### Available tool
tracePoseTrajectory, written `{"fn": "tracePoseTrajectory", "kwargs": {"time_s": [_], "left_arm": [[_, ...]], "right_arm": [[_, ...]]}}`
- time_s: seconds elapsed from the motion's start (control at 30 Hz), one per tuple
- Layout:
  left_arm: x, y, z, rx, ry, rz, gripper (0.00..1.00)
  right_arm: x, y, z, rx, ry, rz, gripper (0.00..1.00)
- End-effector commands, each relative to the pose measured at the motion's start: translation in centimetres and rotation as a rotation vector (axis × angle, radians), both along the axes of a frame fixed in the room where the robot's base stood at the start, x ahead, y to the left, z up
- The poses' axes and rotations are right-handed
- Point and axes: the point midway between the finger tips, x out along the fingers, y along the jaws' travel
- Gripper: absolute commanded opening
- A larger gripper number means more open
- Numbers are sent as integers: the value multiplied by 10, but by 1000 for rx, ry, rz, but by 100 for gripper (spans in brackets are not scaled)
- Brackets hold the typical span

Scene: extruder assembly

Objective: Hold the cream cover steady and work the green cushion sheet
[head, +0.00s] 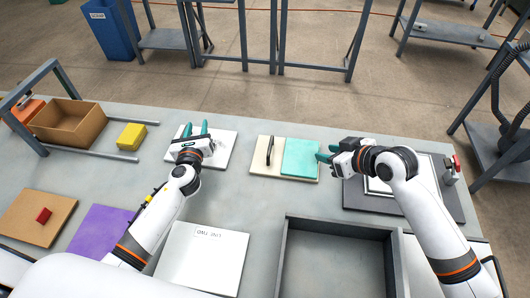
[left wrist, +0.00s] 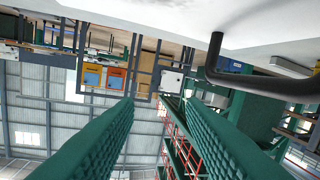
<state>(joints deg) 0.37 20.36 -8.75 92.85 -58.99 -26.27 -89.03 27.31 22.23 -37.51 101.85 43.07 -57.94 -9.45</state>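The cream cover (head: 259,158) lies flat in the middle of the table, with a dark handle (head: 270,150) on it. The green cushion sheet (head: 300,158) lies flat over its right part. My right gripper (head: 322,154) points left, its green fingertips at the sheet's right edge; whether they grip it cannot be made out. My left gripper (head: 196,128) is over a white board (head: 216,153), left of the cover. Its fingers stand apart and empty; the left wrist view shows a clear gap between them (left wrist: 160,105).
In the left wrist view a bent black bar (left wrist: 222,65) is beside the fingers, under a pale surface. A grey open tray (head: 340,223) stands in front of the cover. A yellow block (head: 131,136) and a brown box (head: 68,122) are left. A framed panel (head: 380,187) lies under my right arm.

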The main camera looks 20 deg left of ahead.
Motion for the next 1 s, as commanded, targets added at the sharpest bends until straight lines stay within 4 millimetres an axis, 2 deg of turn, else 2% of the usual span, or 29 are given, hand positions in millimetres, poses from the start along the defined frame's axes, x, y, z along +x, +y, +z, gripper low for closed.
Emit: {"fn": "tracePoseTrajectory", "kwargs": {"time_s": [0.03,0.2,0.3,0.4,0.5,0.67,0.77,1.0], "left_arm": [[-7,-32,-4,32,11,-37,37],[-33,-125,3,187,24,-140,37],[-48,-168,16,263,16,-180,37],[-60,-198,28,322,5,-201,37],[-68,-216,39,364,-4,-213,37],[-73,-227,42,394,-8,-218,37],[-73,-227,33,397,-6,-217,37],[-72,-227,-6,400,-5,-221,37]], "right_arm": [[0,0,0,0,0,0,36],[0,0,0,0,0,0,36],[0,0,0,0,0,0,36],[0,0,0,0,0,0,36],[0,0,0,0,0,0,36],[0,0,0,0,0,0,36],[0,0,0,0,0,0,36],[0,0,0,0,0,0,36]]}}
